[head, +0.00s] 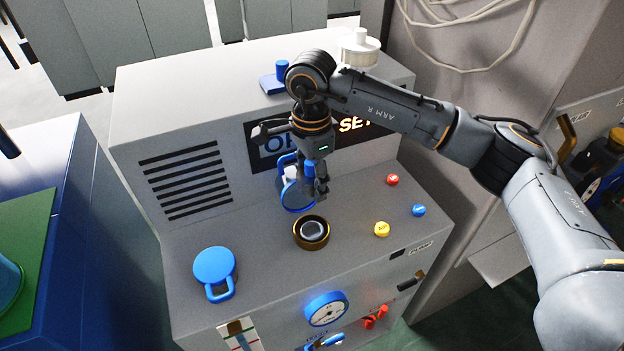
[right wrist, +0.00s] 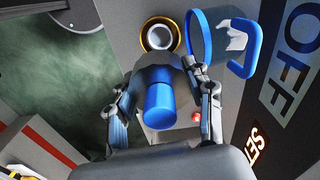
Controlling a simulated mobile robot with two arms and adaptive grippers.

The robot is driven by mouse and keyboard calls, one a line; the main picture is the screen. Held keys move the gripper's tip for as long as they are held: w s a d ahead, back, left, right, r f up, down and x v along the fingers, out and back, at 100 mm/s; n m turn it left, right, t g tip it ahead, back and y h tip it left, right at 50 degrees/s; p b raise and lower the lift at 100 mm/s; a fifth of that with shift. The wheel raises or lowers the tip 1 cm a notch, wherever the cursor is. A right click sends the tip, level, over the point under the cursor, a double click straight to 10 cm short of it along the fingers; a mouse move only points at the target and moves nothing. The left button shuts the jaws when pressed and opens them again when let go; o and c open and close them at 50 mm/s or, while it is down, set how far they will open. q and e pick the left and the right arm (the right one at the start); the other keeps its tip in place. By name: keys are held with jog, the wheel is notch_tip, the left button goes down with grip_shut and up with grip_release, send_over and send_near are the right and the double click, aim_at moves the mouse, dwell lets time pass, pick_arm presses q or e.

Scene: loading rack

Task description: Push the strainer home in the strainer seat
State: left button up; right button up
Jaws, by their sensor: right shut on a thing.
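My right gripper (head: 320,190) points down over the machine top, just behind the strainer seat (head: 312,232), a brass ring with a grey middle. In the right wrist view the gripper (right wrist: 165,100) is shut on a blue knob on a wider grey body, which I take to be the strainer (right wrist: 159,98). In the head view the fingers mostly hide the strainer. My left gripper is not in view.
A blue-rimmed round part with a handle (head: 298,196) stands upright close behind the seat, beside my fingers. A blue lid with a handle (head: 214,266) lies to the left. Red (head: 392,180), yellow (head: 381,229) and blue (head: 418,210) buttons are on the right. The front-left top is partly clear.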

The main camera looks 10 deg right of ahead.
jog(key=shift+f+b, duration=2.2)
jog(key=shift+f, duration=0.6)
jog(key=shift+b, duration=0.9)
jog(key=shift+f+b, duration=3.9)
jog(key=shift+f, duration=0.5)
jog(key=o, duration=1.3)
jog(key=shift+o, duration=0.2)
